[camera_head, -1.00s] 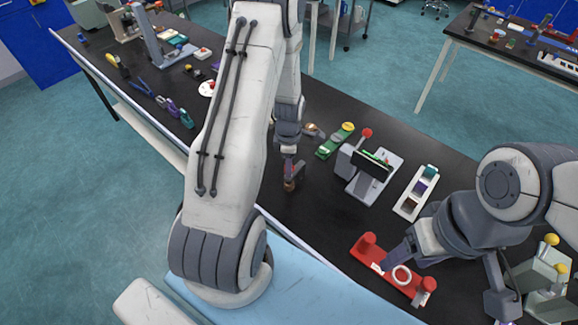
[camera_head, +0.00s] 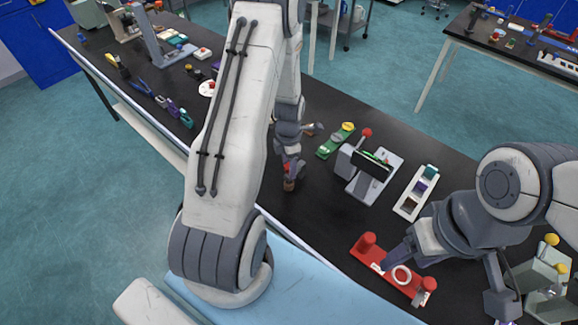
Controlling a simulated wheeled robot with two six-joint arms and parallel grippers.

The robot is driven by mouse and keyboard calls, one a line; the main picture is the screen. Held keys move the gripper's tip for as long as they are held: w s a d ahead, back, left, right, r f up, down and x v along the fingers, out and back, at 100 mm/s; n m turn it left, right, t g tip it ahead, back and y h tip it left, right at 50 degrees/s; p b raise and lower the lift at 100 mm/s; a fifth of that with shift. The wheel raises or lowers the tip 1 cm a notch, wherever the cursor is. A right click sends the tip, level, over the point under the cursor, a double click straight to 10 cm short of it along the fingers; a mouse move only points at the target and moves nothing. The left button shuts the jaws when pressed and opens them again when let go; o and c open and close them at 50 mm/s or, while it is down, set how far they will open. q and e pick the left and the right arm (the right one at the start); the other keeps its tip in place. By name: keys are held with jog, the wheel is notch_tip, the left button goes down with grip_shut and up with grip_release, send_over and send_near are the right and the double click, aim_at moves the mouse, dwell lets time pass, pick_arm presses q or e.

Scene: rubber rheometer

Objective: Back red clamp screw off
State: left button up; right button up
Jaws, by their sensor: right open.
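A red fixture (camera_head: 365,257) lies on the black bench at the lower right, with a red upright post at its left end and a red knob with grey metal at its right end.
A grey device with a red ball knob (camera_head: 366,132) stands right of my left gripper. A white tray (camera_head: 407,208) of coloured blocks lies to the right. Yellow-knobbed grey blocks (camera_head: 541,272) stand at far right.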

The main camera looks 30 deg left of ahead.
pick_arm(q)
jog(key=m, duration=0.4)
jog(key=shift+m, duration=0.3)
jog(key=m, duration=0.4)
jog(key=shift+m, duration=0.3)
jog(key=m, duration=0.9)
grip_shut()
jog(key=n, duration=0.4)
jog(key=shift+n, duration=0.3)
